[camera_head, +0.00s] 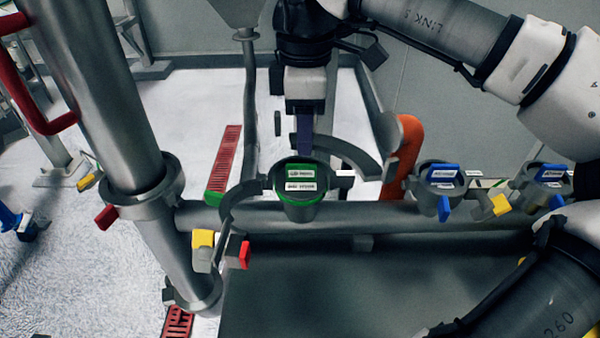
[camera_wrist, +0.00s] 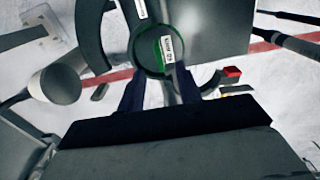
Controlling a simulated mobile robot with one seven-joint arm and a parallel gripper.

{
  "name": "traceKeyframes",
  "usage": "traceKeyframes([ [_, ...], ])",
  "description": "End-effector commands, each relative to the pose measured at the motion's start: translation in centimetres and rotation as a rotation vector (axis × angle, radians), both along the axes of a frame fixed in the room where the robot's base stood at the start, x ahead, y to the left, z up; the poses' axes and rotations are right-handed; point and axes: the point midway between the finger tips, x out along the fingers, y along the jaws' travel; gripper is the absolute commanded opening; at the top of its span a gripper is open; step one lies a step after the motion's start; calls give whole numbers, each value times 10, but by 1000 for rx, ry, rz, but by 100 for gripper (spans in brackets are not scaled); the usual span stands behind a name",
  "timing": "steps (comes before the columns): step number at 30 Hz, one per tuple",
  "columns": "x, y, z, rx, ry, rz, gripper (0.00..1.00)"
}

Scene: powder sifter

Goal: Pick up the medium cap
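A dark round cap with a green rim and green-backed labels (camera_head: 302,178) sits on a port of the horizontal pipe. Its label is too small to read surely, so I cannot confirm that it is the medium cap. My gripper (camera_head: 304,135) is above and just behind it, pointing down. In the wrist view the green-rimmed cap (camera_wrist: 155,50) lies ahead of my gripper (camera_wrist: 159,84), whose two dark fingers are apart with nothing held between them. I cannot tell whether a fingertip touches the cap.
An opened clamp's curved arms (camera_head: 345,153) spread around the green cap, with yellow and red ends (camera_head: 203,239) at lower left. Two blue-marked caps (camera_head: 441,175) (camera_head: 551,174) sit further right. A thick vertical pipe (camera_head: 100,100) stands left; an orange part (camera_head: 402,150) stands behind.

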Motion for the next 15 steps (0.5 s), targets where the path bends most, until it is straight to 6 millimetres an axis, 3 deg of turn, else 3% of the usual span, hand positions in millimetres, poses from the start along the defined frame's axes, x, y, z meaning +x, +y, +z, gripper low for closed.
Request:
traceKeyframes([
  [15, 1, 5, -52, 5, 3, 5, 35],
])
